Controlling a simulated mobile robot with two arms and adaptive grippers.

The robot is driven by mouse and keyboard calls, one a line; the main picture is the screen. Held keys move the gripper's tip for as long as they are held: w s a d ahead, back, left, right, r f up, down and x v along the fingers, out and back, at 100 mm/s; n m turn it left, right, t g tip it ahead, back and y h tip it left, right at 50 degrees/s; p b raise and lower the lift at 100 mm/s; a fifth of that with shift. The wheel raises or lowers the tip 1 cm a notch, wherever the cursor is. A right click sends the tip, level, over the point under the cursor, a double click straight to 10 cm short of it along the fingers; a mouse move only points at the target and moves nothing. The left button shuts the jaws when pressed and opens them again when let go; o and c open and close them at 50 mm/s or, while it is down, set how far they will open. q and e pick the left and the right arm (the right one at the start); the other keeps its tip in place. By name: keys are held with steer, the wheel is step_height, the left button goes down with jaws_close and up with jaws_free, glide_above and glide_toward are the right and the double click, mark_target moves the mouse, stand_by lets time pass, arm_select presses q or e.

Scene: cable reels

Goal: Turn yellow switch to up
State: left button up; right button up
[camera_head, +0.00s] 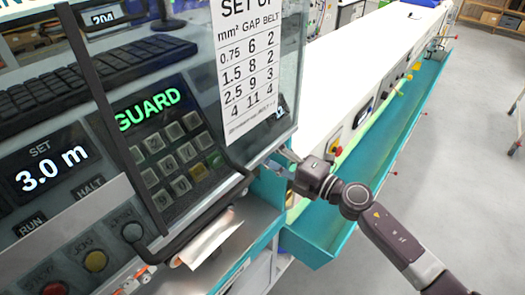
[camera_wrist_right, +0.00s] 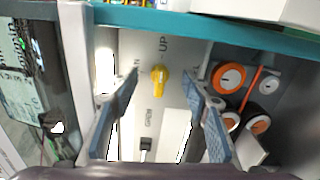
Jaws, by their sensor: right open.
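The yellow switch (camera_wrist_right: 159,80) is a small knob on a pale panel (camera_wrist_right: 177,60) in the right wrist view. The word UP is printed above it, and other lettering lies to its left and below it. Which way its lever points is too small to tell surely. My right gripper (camera_wrist_right: 161,88) is open, with one finger on each side of the switch in the picture. No contact with it shows. In the head view my right gripper (camera_head: 283,163) is beside the machine's front corner, where the switch is hidden. My left gripper is not in view.
Orange-and-white reels (camera_wrist_right: 229,76) are right of the switch, and a teal edge (camera_wrist_right: 230,30) runs above. In the head view a control console (camera_head: 100,130) with a glass guard fills the left. A long teal trough (camera_head: 375,150) runs back beside open grey floor.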

steer(key=v, duration=0.7)
stand_by(0.4)
steer(key=shift+s+d, duration=0.15)
